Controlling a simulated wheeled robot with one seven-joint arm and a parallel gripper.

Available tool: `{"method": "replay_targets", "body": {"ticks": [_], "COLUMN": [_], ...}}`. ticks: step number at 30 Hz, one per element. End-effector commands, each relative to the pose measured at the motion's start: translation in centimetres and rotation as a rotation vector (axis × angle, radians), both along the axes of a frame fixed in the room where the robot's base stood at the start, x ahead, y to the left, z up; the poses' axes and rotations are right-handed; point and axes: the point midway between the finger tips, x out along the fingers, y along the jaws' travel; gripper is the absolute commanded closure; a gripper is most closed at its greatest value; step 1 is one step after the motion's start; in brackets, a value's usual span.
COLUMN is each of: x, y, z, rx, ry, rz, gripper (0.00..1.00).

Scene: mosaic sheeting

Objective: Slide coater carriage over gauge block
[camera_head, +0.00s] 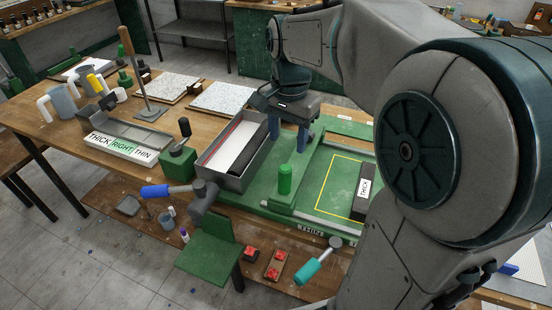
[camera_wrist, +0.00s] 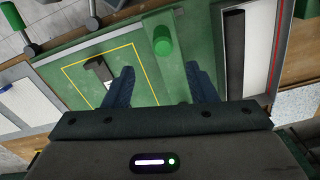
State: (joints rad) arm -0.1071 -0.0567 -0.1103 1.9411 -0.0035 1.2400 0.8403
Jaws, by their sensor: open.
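The coater carriage is a green bar (camera_head: 312,157) with an upright green knob (camera_head: 285,180), lying across the green bed. In the wrist view the knob (camera_wrist: 162,40) shows ahead of my fingers. My gripper (camera_head: 303,141) is open and empty above the bar's far part. Its blue fingers (camera_wrist: 160,72) appear one on each side of the bar; I cannot tell whether they touch it. The gauge block (camera_head: 362,201), dark with a white "THICK" label, lies on the bed to the carriage's right, at the yellow outline (camera_head: 323,184). It also shows in the wrist view (camera_wrist: 96,69), partly behind a finger.
A grey tray (camera_head: 231,182) with a dark bar in it stands left of the carriage. A blue-handled tool (camera_head: 166,191) and a teal-handled tool (camera_head: 307,270) are at the front. A "THICK RIGHT THIN" sign (camera_head: 121,148) stands left. The bed inside the outline is mostly clear.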

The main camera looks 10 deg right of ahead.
Motion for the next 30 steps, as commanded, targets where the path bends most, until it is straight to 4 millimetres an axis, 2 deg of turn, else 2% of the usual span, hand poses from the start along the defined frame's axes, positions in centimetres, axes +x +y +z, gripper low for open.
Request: {"method": "replay_targets", "body": {"ticks": [5, 8, 21, 25, 30], "x": [0.8, 0.8, 0.7, 0.7, 0.8], "y": [0.1, 0.1, 0.2, 0.1, 0.1], "z": [-0.5, -1.5, -10.3, -12.3, -13.6], "rx": [-0.002, -0.003, -0.002, -0.003, -0.002], "ry": [0.019, 0.021, 0.023, 0.021, 0.019], "rz": [-0.051, -0.052, -0.048, -0.048, -0.048], "gripper": [0.48, 0.48, 0.48, 0.48, 0.48]}}
